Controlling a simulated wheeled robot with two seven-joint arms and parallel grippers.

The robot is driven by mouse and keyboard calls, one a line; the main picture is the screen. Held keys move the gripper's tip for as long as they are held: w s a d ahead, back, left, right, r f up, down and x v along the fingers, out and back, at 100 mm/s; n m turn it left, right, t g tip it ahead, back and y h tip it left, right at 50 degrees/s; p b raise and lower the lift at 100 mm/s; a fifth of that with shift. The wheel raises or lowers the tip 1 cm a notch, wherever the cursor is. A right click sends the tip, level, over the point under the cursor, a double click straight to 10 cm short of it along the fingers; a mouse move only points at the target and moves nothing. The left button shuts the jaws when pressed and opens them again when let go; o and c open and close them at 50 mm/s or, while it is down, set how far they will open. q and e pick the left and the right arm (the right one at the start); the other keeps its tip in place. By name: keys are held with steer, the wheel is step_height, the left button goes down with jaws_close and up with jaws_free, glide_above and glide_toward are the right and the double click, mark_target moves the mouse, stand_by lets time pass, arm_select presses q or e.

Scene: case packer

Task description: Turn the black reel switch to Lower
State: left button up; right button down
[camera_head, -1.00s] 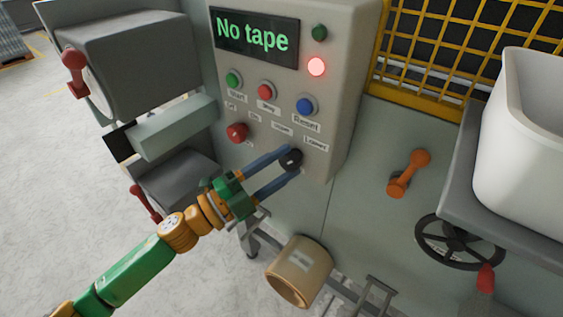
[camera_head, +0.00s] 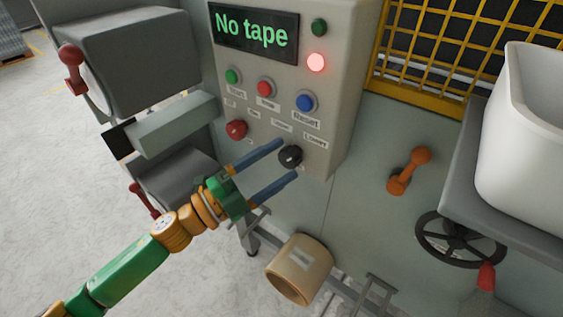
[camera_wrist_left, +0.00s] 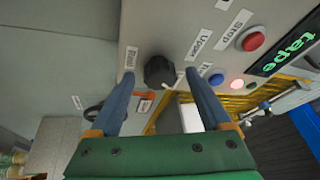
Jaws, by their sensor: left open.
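The black reel switch (camera_head: 290,156) is a round knob low on the right of the grey control panel (camera_head: 345,70). A "Lower" label (camera_head: 315,140) is up and to its right, with another small label to the left of that. My left gripper (camera_head: 289,159) is open, its two blue fingers spread on either side of the knob with gaps. The wrist view also shows the black knob (camera_wrist_left: 158,71) between the fingertips, apart from both. I cannot tell clearly which label the knob points at. My right gripper is not in view.
The panel has a red knob (camera_head: 236,130), a blue Reset button (camera_head: 305,103), a lit red lamp (camera_head: 316,62) and a "No tape" display (camera_head: 253,29). A tan roll (camera_head: 300,268) is below, an orange handle (camera_head: 408,170) and black handwheel (camera_head: 430,245) to the right.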

arm_select(q)
steer(key=b+v, duration=0.2)
steer(key=v, duration=0.4)
steer(key=shift+w+f, duration=0.1)
